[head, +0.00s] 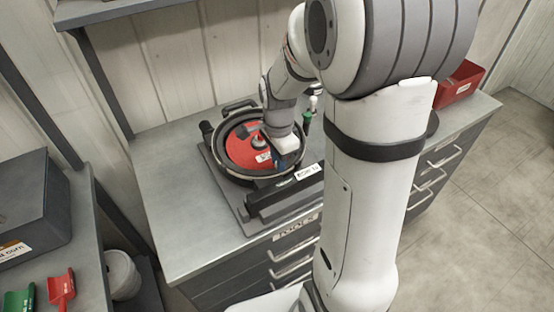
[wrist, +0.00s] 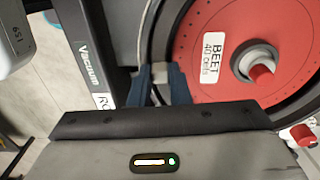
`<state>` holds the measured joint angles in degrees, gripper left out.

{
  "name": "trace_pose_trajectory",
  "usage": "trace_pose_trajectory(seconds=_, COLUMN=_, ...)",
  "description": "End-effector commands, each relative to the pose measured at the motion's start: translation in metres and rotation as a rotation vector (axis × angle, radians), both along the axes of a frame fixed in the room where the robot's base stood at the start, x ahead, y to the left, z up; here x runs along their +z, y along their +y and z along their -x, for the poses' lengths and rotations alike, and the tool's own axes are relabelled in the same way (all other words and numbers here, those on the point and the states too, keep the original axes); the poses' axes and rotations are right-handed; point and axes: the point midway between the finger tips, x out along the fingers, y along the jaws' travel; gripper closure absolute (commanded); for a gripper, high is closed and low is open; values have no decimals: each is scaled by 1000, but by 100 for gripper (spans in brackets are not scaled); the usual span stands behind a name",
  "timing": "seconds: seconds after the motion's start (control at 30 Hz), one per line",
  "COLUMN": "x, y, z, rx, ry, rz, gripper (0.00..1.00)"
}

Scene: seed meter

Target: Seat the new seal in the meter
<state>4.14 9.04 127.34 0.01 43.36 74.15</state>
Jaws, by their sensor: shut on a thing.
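The meter (head: 224,165) is a round dark housing on a grey base on the bench. A red disc (head: 240,149) lies inside it; in the wrist view the disc (wrist: 240,25) is labelled "BEET 40 cells" and has a red-tipped hub. My gripper (wrist: 160,80) is at the housing's rim, beside the disc. Its blue fingers are closed on a small pale piece (wrist: 174,76). I cannot tell whether this piece is part of the seal. In the head view my wrist hides most of the fingers. No separate seal can be made out.
A black bar marked "Vacuum" (wrist: 82,45) runs beside the housing. A red bin (head: 460,84) stands at the bench's far right. A dark box (head: 30,210), a green scoop (head: 18,300) and a red scoop (head: 62,288) are on the left bench. The bench left of the meter is clear.

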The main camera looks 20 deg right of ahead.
Motion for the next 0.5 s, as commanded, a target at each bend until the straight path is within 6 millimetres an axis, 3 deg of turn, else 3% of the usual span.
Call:
trace_pose_trajectory(seconds=0.03, x=-8, y=1, z=2, rx=1, ry=8, rz=-2, gripper=100)
trace_pose_trajectory(seconds=0.3, x=-8, y=1, z=2, rx=1, ry=8, rz=-2, gripper=100)
trace_pose_trajectory(seconds=0.33, x=-8, y=1, z=2, rx=1, ry=8, rz=-2, gripper=83)
trace_pose_trajectory(seconds=0.5, x=-8, y=1, z=2, rx=1, ry=10, rz=-2, gripper=69)
